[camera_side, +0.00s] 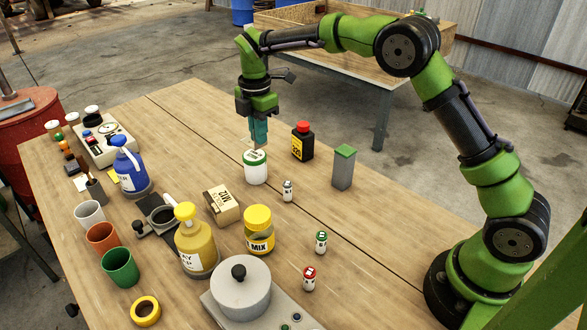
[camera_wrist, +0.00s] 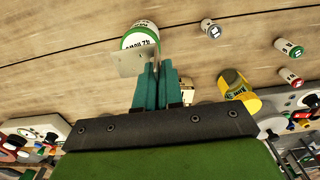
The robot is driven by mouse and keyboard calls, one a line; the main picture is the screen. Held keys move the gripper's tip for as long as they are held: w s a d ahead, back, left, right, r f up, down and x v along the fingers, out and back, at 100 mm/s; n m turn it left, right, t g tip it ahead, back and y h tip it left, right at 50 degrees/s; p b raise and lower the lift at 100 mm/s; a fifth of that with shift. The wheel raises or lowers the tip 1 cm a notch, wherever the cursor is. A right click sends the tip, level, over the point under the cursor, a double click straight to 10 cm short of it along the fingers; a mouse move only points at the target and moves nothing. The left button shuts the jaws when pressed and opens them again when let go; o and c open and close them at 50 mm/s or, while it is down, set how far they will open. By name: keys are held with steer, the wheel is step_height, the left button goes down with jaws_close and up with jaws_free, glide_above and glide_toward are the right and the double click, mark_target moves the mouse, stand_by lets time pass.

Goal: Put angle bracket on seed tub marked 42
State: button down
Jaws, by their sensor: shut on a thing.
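My gripper (camera_side: 259,136) points down over a white tub with a green-edged lid (camera_side: 256,172). Its teal fingers are shut on a thin metal angle bracket (camera_wrist: 132,62), which also shows as a small pale piece below the fingertips in the side view (camera_side: 253,147). In the wrist view, the gripper (camera_wrist: 152,74) holds the bracket in front of the tub (camera_wrist: 140,36), covering part of its lid. The bracket is at or just above the lid; I cannot tell whether they touch. I cannot read a 42 clearly on the tub.
A black bottle with a red cap (camera_side: 302,142) stands right of the tub, and a grey block with a green top (camera_side: 343,168) stands farther right. A small white cylinder (camera_side: 288,191), a cardboard box (camera_side: 221,205) and a yellow-lidded jar (camera_side: 259,232) stand nearer the camera.

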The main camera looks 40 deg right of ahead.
steer(key=shift+f, duration=1.75)
steer(key=shift+f, duration=0.1)
steer(key=c, duration=1.3)
jaws_free()
